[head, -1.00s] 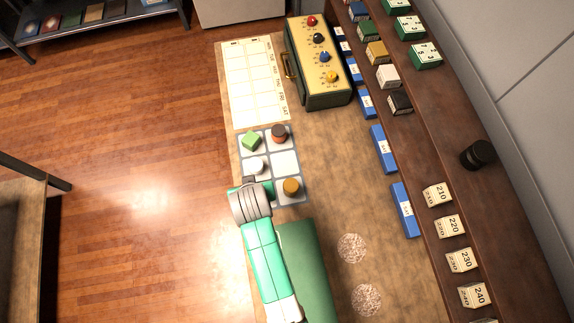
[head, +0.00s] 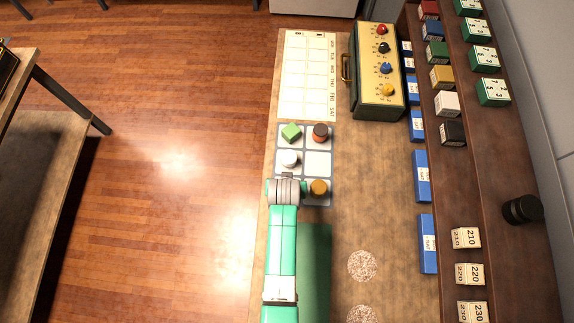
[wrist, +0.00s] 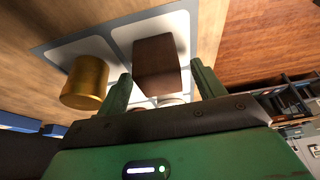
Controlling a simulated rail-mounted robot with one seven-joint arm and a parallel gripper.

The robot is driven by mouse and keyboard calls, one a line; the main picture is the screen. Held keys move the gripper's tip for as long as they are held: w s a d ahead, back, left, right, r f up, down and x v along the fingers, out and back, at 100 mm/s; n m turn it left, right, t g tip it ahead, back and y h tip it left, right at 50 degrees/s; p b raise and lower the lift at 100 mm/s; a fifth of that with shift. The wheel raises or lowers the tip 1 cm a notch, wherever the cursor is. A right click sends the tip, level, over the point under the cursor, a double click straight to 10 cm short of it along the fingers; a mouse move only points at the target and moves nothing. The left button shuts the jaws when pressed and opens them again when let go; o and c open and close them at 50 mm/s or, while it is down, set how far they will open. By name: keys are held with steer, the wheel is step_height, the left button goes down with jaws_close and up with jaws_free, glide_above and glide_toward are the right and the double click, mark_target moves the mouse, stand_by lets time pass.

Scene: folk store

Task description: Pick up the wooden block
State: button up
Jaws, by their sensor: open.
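The wooden block (wrist: 158,66) is dark brown and sits on a white square of the grey tray (wrist: 72,36) in the wrist view. In the head view it is hidden under my arm's end, at the near left cell of the tray (head: 304,203). My gripper (wrist: 163,84) is open and empty. Its two green fingers point toward the block and appear to either side of it in the picture. I cannot tell how far apart they are in depth. In the head view, my gripper (head: 287,178) is over the near left part of the tray.
A gold cylinder (head: 318,188) stands right beside the block's cell. A white cylinder (head: 289,158), a green block (head: 291,132) and a dark cylinder (head: 320,132) occupy other cells. The middle right cell is empty. A knobbed box (head: 378,75) and a shelf (head: 480,170) stand right.

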steer(key=c, duration=1.1)
steer(key=shift+r, duration=0.15)
